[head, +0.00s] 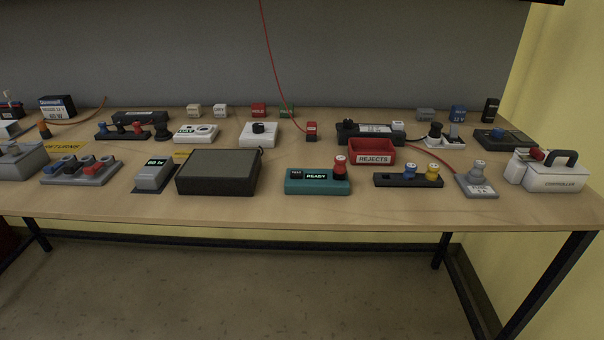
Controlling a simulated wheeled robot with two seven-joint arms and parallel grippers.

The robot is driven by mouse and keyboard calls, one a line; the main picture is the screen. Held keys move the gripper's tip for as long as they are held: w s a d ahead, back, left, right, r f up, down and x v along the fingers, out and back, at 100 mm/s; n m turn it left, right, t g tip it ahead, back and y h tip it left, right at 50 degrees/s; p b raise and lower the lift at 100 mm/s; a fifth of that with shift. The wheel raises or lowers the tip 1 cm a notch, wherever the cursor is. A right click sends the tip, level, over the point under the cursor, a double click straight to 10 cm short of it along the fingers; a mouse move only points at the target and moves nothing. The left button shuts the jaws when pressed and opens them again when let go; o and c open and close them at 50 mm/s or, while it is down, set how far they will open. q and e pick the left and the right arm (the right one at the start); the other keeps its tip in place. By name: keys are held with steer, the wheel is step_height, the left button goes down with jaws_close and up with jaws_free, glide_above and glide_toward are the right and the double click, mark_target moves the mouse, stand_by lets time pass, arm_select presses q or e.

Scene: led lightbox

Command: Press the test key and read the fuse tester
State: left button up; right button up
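The fuse tester looks to be the teal box (316,186) near the front edge of the bench, right of the middle. On its top, a small dark key (296,174) that seems to read TEST sits at the left. Beside it a dark display (317,176) reads READY in white. A red-topped round piece (339,166) stands upright at the tester's right end. Neither of my grippers is in the head view.
A dark flat box (217,172) stands left of the tester. A red REJECTS bin (372,152) is behind right, and a black rack (408,179) with blue and yellow pieces is right. A red cable (270,60) hangs behind. Bare wood (300,209) lies in front.

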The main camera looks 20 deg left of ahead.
arm_select(q)
steer(key=shift+c, duration=0.3)
jaws_close()
stand_by(1.7)
